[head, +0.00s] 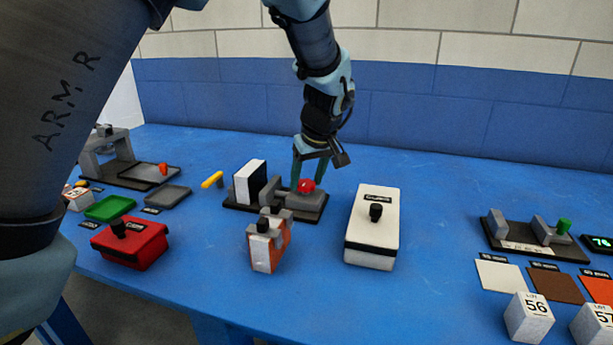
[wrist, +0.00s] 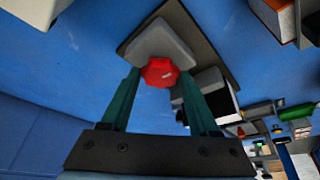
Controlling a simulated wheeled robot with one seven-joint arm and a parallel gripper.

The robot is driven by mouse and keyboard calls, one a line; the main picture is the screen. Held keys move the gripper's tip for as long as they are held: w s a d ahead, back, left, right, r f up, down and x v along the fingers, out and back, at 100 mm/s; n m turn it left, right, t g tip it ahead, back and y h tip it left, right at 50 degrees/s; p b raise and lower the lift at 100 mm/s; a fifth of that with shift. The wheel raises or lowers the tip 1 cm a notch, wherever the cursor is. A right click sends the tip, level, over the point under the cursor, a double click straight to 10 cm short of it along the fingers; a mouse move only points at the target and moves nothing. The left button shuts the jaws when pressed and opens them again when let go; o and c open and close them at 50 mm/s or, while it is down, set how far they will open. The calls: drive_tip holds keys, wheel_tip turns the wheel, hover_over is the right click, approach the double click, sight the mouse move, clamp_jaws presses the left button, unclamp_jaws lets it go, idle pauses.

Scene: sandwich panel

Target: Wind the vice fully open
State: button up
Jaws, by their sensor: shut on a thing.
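The vice is a dark base plate (head: 237,207) with grey blocks on it, near the middle of the table. A red lobed knob (head: 306,186) sits on its right-hand grey block (head: 303,200). My gripper (head: 307,178) reaches down from above with its two teal fingers on either side of this knob, shut on it. The wrist view shows the red knob (wrist: 160,72) between the fingertips, on the pale grey block (wrist: 160,43). A second grey block (head: 269,190) stands to the left, beside a white and black block (head: 249,183). Any gap between the blocks is hard to judge.
A white box with a black knob (head: 378,225) stands close right of the vice. A yellow handle (head: 212,179) is left. Another fixture with a green knob (head: 563,226) is far right.

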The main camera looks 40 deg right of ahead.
drive_tip(key=shift+n, duration=0.4)
drive_tip(key=o, duration=1.4)
drive_tip(key=shift+c, duration=0.2)
drive_tip(key=shift+r, duration=0.1)
drive_tip(key=d+v, duration=0.1)
drive_tip(key=v, duration=0.9)
drive_tip(key=shift+s+a+r+b, duration=0.2)
drive_tip(key=shift+a+r+b, duration=0.1)
drive_tip(key=shift+a, duration=0.1)
